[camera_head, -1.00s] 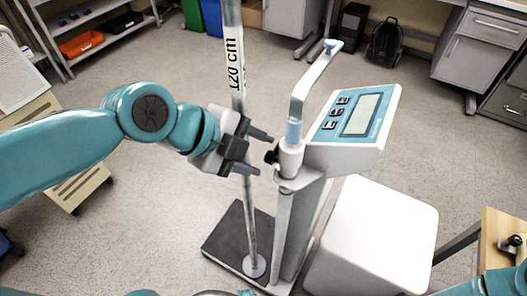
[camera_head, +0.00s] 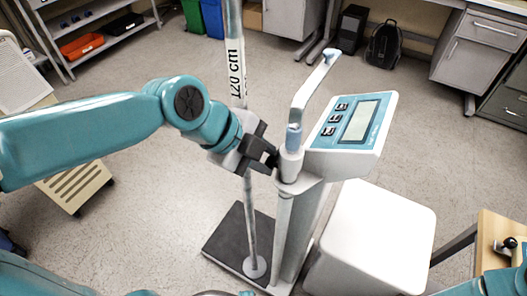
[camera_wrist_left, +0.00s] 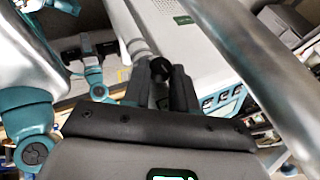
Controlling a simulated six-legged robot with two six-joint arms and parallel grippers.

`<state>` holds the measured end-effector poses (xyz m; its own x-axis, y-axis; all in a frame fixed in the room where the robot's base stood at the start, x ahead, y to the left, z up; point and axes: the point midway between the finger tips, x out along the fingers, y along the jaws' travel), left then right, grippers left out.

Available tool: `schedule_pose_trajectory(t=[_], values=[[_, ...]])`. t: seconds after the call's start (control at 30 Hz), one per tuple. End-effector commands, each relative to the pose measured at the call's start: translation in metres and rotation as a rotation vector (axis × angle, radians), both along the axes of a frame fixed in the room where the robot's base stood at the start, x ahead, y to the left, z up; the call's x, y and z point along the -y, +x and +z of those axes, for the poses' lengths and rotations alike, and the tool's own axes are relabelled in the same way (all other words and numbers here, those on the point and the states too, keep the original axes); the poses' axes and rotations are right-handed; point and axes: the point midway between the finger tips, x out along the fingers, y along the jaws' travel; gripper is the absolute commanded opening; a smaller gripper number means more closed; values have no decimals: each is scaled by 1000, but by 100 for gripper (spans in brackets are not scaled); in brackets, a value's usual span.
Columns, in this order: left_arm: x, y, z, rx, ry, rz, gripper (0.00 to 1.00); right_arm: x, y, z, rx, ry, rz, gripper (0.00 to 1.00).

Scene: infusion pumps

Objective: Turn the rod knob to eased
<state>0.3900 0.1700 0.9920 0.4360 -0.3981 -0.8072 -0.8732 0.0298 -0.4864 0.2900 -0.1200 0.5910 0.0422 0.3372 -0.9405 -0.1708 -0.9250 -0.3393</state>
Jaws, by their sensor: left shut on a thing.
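My left gripper (camera_head: 270,160) comes in from the left and is shut on the rod knob, at the collar of the scale's column. The gripper hides the knob in the head view. In the left wrist view the knob (camera_wrist_left: 160,68) is small, round and black, between the fingers (camera_wrist_left: 161,88). A grey rod with a bent top arm (camera_head: 312,83) rises from the white collar (camera_head: 290,165). I cannot read the knob's setting.
The scale's teal and white display head (camera_head: 352,122) is just right of the gripper. A tall pole marked 120 cm (camera_head: 236,75) stands close behind my left wrist. A white box (camera_head: 375,235) stands at the right. Open floor lies to the left and back.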

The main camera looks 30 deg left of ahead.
Motion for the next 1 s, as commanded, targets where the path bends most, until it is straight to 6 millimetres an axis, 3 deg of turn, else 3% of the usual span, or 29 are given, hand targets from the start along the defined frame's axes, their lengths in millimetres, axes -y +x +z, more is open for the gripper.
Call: schedule_pose_trajectory(t=[0.07, 0.4, 0.43, 0.5, 0.83, 1.0], values=[[0, 2, 4, -57, 2, -1, 0, 0, 0, 11, 0, 0, 0, 43], [0, 2, 1, -85, 3, 1, 0, 0, 0, 9, 0, 0, 0, 43], [0, 2, 1, -85, 3, 1, 37, 0, 0, 9, 0, 0, 0, 43], [0, 2, 1, -84, 4, 0, 53, 0, 0, 9, 0, 0, 0, 43], [-2, 1, 4, -81, 3, 1, 53, 0, 0, 10, 0, 0, 0, 43], [-12, -9, 28, -77, 2, 3, 53, 0, 0, 13, 0, 0, 0, 43]])
